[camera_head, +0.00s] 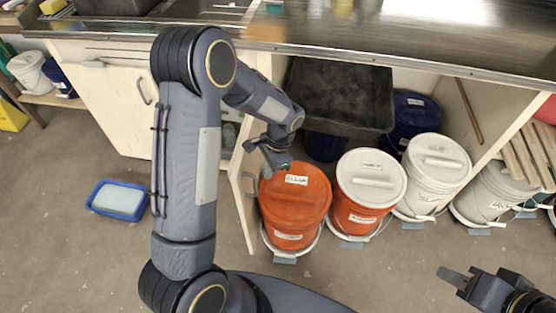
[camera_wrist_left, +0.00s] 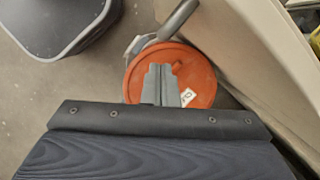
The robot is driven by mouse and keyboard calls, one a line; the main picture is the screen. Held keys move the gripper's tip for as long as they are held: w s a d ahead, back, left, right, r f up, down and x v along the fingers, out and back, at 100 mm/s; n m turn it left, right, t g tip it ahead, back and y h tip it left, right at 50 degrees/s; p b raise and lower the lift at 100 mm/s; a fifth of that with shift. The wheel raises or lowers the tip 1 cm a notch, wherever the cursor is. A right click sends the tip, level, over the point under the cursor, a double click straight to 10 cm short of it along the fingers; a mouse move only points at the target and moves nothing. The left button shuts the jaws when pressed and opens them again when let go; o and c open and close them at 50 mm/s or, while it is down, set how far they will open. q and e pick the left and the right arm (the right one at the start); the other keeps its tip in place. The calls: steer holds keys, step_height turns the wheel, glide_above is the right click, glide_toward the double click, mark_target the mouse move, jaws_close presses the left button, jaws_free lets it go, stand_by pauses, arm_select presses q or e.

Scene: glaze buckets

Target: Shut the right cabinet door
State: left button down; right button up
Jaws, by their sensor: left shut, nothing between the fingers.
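The right cabinet door (camera_head: 243,190) is a cream panel that stands swung open, nearly edge-on, with a grey handle (camera_head: 250,183). In the left wrist view the door (camera_wrist_left: 245,45) runs down the right side, and a grey curved bar (camera_wrist_left: 172,24) shows beside it. My left gripper (camera_head: 280,165) is shut and empty, just right of the door and over the lid of the front orange bucket (camera_head: 295,197). Its fingers (camera_wrist_left: 161,72) show against the orange lid (camera_wrist_left: 200,75). I cannot tell whether they touch anything. My right gripper (camera_head: 453,277) is low at the right, away from the cabinet.
Another orange bucket (camera_head: 357,214) and white buckets (camera_head: 434,165) stand in a row to the right. A black tub (camera_head: 340,95) is under the steel counter (camera_head: 400,35). The left cabinet door (camera_head: 112,105) and a blue tray (camera_head: 117,200) are at left. Floor in front is clear.

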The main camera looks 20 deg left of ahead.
arm_select(q)
steer(key=shift+s+a, duration=0.55)
steer(key=shift+s, duration=0.1)
